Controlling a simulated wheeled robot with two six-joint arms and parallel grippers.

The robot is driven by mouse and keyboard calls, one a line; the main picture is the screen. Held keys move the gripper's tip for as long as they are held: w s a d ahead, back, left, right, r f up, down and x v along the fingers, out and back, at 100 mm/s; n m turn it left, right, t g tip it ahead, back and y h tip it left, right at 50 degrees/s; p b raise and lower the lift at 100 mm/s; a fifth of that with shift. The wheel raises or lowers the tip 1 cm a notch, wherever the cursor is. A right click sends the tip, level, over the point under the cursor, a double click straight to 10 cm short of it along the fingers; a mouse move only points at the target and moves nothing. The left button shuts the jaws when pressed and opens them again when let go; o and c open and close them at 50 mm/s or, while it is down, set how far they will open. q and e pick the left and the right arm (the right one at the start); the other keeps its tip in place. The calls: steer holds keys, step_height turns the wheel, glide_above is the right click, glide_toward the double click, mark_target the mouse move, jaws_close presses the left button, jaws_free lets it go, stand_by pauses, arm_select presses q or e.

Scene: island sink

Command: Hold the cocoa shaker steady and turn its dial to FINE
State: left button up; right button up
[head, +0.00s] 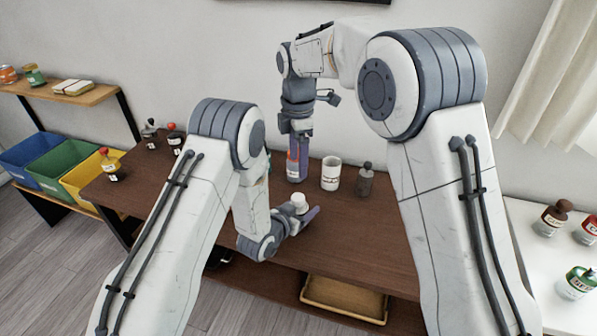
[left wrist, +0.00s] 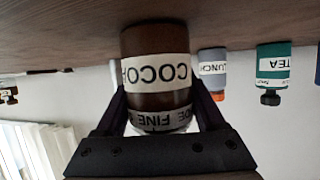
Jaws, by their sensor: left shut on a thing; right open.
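The cocoa shaker (left wrist: 156,72) is brown with a white COCO label. In the left wrist view it shows upside down, between my left gripper's two dark fingers (left wrist: 163,118), which are shut on it. Its lettered white dial band (left wrist: 158,119) shows the word FINE and part of another word; which setting is selected cannot be told. In the head view a white top (head: 299,203) shows at my left gripper (head: 302,217), and the shaker's body is mostly hidden. My right gripper (head: 298,170) is open, pointing down above and behind the shaker, apart from it.
A grey jar (left wrist: 212,70) and a teal TEA jar (left wrist: 273,65) show in the left wrist view. Dark bottles stand at the table's left. A wooden tray (head: 345,298) lies below.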

steer(key=shift+r, duration=0.3)
